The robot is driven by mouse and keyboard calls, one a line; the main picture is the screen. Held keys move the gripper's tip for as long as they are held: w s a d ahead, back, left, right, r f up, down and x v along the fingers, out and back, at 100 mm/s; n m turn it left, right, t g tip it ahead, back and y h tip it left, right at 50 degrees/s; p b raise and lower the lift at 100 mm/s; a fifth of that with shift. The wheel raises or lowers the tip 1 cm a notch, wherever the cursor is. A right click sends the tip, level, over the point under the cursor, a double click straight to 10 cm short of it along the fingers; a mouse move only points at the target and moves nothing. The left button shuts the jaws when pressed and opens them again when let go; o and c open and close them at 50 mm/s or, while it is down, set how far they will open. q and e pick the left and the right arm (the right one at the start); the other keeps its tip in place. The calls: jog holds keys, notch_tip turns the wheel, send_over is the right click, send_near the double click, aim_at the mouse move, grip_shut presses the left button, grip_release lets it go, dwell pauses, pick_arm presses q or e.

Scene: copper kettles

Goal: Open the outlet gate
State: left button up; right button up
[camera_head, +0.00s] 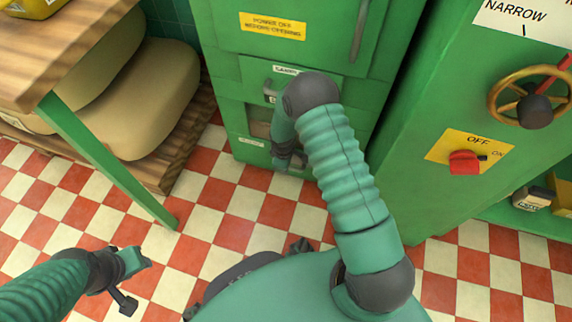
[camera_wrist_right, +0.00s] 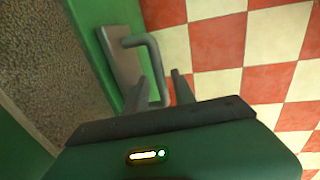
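The outlet gate shows in the right wrist view as a grey metal plate (camera_wrist_right: 118,58) with a bent bar handle (camera_wrist_right: 156,70), on the green machine. My right gripper (camera_wrist_right: 160,90) is at this handle, with its fingers apart and the bar between them; I cannot tell whether either finger touches it. In the head view my right gripper (camera_head: 289,160) is low at the front of the green cabinet (camera_head: 232,95), and my arm hides most of the gate area. My left gripper (camera_head: 136,282) is open and empty above the checkered floor.
A wooden table (camera_head: 75,40) and stacked sacks (camera_head: 150,95) stand at the left. At the right, a green cabinet carries a brass handwheel (camera_head: 495,95) and a red switch (camera_head: 464,163) on a yellow OFF/ON plate. The checkered floor between is clear.

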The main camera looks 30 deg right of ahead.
grip_shut()
dwell(1.2)
